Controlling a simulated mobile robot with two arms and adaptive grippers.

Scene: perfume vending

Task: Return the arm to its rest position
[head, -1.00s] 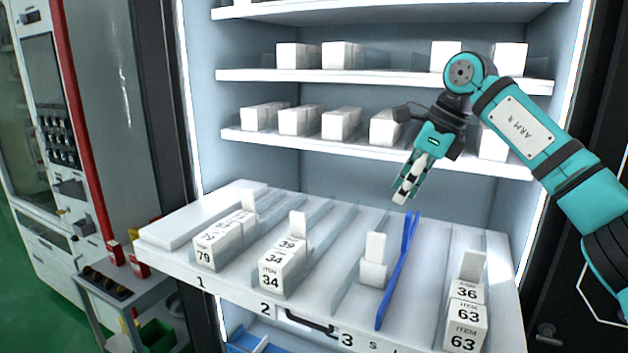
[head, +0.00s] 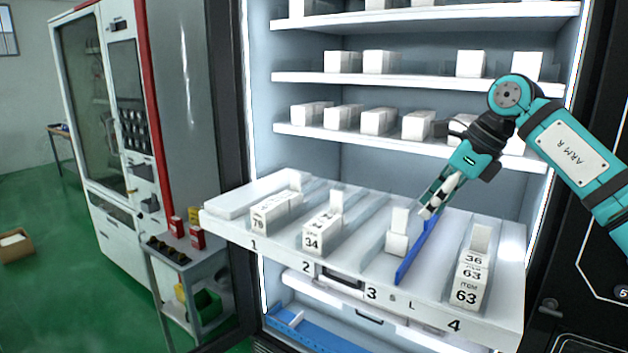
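My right gripper (head: 432,204) hangs at the end of the teal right arm (head: 573,150), which comes in from the right. It points down and left in front of the shelves, over the pulled-out white tray (head: 365,287). Its slim fingers lie close together, and I cannot tell whether they are open or shut. I see nothing clearly held in them. The fingertips overlap the upper end of a blue strip (head: 415,255) in the picture; whether they touch it is unclear. My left arm and gripper are not in view.
The tray holds white boxes in numbered lanes, including one marked 34 (head: 316,239) and one marked 63 (head: 467,290). Shelves (head: 400,143) of boxes stand behind. A grey cart (head: 190,262) stands at the left. The green floor (head: 60,290) at far left is mostly clear.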

